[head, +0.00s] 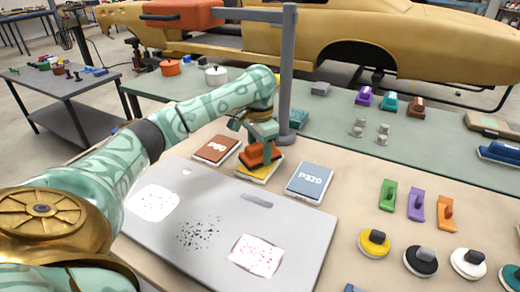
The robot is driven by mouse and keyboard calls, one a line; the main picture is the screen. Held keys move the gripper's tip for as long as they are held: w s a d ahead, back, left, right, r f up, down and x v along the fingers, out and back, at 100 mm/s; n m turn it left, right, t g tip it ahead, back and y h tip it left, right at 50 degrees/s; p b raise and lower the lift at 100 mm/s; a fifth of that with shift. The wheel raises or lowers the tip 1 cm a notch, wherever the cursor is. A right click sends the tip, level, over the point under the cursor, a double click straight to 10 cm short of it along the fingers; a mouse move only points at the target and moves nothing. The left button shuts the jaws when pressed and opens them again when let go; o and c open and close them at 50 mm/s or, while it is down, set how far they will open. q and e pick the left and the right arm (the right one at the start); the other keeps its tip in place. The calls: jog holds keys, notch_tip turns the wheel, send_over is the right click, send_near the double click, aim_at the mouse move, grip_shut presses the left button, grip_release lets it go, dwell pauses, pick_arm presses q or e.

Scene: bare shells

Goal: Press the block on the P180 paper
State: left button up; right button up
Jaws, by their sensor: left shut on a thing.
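My left gripper (261,143) points down and is shut on an orange sanding block (255,160). The block is over the yellow paper pad (259,173), at the middle of a row of three. The block covers most of the yellow pad, so its label is hidden. I cannot tell whether the block touches it or hovers just above. To its left lies a red-brown pad marked P80 (216,149). To its right lies a blue pad marked P320 (309,181). My right gripper is not in view.
A grey panel (215,258) with pale and speckled patches lies in front of the pads. A grey post (286,75) stands behind my gripper. Coloured handled blocks (416,205) and round knobbed pads (374,243) sit at the right. A gold car shell (400,50) is behind.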

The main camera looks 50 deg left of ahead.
aim_at(259, 144)
pick_arm(q)
jog(key=shift+f, duration=0.45)
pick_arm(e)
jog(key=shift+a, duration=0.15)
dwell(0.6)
pick_arm(q)
jog(key=shift+p, duration=0.3)
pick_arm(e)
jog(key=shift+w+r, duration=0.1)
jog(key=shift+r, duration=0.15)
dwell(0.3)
pick_arm(q)
jog(key=shift+s+f+p, duration=0.1)
jog(key=shift+f+p, duration=0.05)
jog(key=shift+p, duration=0.4)
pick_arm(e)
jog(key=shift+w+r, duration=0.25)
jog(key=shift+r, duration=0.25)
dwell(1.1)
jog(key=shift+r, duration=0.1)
